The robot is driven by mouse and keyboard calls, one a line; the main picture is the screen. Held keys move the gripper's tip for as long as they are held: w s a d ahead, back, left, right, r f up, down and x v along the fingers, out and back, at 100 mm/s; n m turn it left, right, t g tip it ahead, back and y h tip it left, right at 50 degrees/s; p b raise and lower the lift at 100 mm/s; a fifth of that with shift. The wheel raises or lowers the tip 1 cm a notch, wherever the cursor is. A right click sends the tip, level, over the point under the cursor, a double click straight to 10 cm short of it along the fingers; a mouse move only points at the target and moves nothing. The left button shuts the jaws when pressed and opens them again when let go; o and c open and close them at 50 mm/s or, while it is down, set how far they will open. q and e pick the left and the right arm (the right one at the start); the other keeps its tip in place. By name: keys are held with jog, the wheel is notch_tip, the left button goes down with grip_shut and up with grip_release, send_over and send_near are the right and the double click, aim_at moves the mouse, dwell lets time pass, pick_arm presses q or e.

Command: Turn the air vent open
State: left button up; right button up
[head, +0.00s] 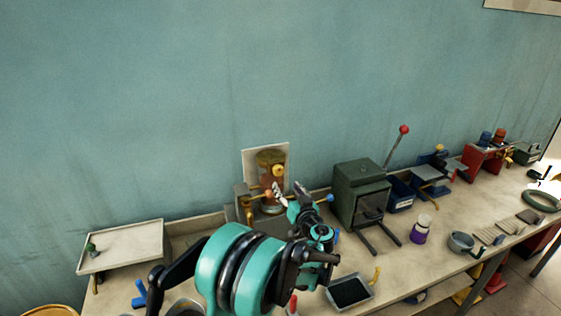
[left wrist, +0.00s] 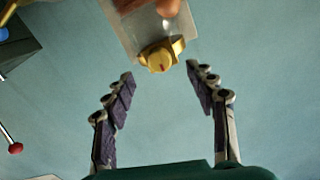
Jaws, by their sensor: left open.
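The oil decanting rig stands at the back of the bench, with an amber vessel (head: 266,160) before a pale back plate (head: 282,147). My right gripper is not seen.
A green box (head: 360,190) with a red-balled lever (head: 404,130) stands right of the rig. An orange knob (head: 267,192) and a blue knob (head: 329,198) are close to my left gripper. A tilted tray (head: 125,245) lies left; a dark-filled pan (head: 350,291) is in front.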

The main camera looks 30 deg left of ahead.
aim_at(279, 173)
pick_arm(q)
jog(key=x, duration=0.8)
jog(key=shift+w+d+r, duration=0.1)
jog(key=shift+w+r, duration=0.15)
jog(key=shift+r, duration=0.05)
jog(key=c, duration=1.2)
